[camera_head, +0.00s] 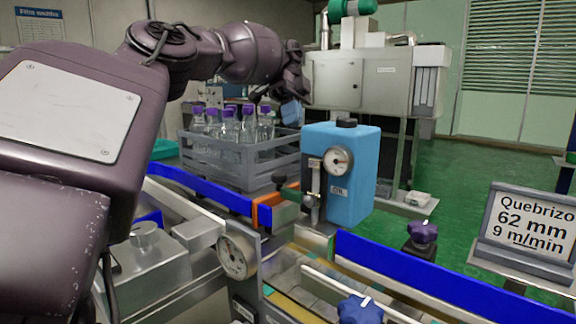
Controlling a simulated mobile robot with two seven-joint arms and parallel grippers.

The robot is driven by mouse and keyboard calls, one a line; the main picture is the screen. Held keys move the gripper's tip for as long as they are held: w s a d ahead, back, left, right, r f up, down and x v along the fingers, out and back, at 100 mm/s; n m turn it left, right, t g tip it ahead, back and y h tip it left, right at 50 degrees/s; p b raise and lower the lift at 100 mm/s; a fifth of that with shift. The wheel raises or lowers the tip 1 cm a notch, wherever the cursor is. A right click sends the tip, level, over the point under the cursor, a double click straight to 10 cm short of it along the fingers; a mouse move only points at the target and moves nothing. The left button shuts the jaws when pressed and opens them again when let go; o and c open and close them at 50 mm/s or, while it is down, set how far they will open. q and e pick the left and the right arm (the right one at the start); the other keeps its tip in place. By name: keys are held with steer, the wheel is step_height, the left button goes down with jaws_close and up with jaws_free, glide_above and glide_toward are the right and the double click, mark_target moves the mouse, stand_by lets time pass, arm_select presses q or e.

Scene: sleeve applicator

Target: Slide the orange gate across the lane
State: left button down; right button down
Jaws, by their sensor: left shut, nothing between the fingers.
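The orange gate (266,208) is a small orange piece at the lane, just left of the blue box with a round gauge. Only part of it shows, beside a dark knob and small fittings. The lane (190,205) runs diagonally from the left toward the lower right, between metal edges and blue rails. My left gripper (290,92) is shut and empty, in the air above the bottle crate, well above and apart from the gate. Its fingertips are small and dark and hard to make out. My right gripper is out of view.
A grey crate (213,170) of clear bottles with purple caps stands behind the lane. The blue gauge box (358,180) rises right of the gate. A blue rail (430,275), a purple knob (423,232) and a sign (528,228) are at the right. My left arm covers the left side.

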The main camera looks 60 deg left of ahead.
arm_select(q)
steer(key=shift+d+f, duration=1.05)
steer(key=shift+f, duration=0.5)
steer(key=p, duration=0.6)
glide_toward(278, 196)
step_height(278, 196, down, 2)
steer(key=w+d, duration=0.2)
steer(key=shift+s+f+p, duration=0.3)
steer(key=shift+s+f, duration=0.1)
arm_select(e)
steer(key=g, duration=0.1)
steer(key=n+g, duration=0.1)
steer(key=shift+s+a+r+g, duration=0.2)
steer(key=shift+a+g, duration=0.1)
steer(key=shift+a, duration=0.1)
